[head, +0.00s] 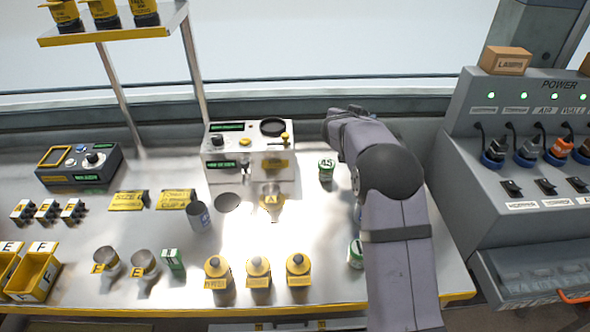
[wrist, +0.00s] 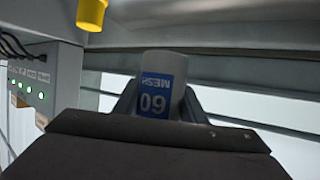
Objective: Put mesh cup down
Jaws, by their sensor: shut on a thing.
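In the wrist view my gripper (wrist: 158,105) is shut on a pale grey mesh cup (wrist: 165,62). The cup has a blue label reading MESH and 60, inverted in this picture. Both fingers show beside the cup, and no surface shows touching it there. In the head view my arm reaches up over the right part of the bench; its fingers and the held cup cannot be made out.
A seeder machine (head: 250,152) stands at the back middle. A green-labelled jar (head: 326,170) is beside my arm; another (head: 355,253) is partly hidden by it. Yellow-topped bottles (head: 258,270) line the front. A power console (head: 530,140) stands at right. Bench around the disc is partly clear.

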